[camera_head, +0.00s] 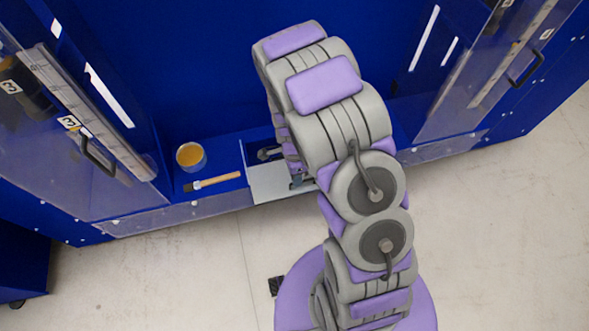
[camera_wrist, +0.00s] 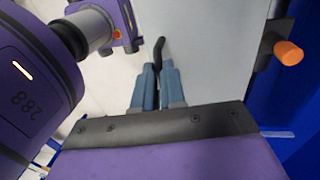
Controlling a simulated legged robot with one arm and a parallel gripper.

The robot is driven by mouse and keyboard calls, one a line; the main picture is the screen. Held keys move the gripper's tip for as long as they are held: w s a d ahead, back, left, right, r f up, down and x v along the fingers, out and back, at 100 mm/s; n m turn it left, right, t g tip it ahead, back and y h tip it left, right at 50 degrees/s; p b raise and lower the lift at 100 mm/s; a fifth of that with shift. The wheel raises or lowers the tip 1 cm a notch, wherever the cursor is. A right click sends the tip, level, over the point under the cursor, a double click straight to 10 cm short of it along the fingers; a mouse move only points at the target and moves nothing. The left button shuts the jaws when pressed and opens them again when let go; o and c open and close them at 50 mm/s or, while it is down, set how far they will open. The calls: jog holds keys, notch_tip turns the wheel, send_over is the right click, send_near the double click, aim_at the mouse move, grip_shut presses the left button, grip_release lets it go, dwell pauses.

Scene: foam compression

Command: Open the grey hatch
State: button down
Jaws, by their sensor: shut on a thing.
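The grey hatch (camera_head: 275,184) is a pale flat panel in the blue ledge, left of my arm in the head view, partly hidden by the arm. In the wrist view the hatch (camera_wrist: 215,60) fills the upper middle, with a black handle (camera_wrist: 159,48) at its left edge. My gripper (camera_wrist: 157,70) has its two blue-grey fingers close together on the handle's lower part. In the head view the gripper is mostly hidden behind my arm.
On the ledge left of the hatch are a jar of yellow-orange contents (camera_head: 190,156) and a brush with a wooden handle (camera_head: 213,182). Clear doors with black handles stand at left (camera_head: 98,158) and right (camera_head: 527,68).

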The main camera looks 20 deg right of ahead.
jog(key=c, duration=1.2)
grip_release()
jog(key=w+r+p, duration=0.1)
jog(key=r, duration=0.7)
jog(key=w+r+p, duration=0.1)
jog(key=w+r, duration=0.1)
jog(key=r, duration=0.7)
jog(key=shift+w+p, duration=0.3)
jog(key=shift+p, duration=0.1)
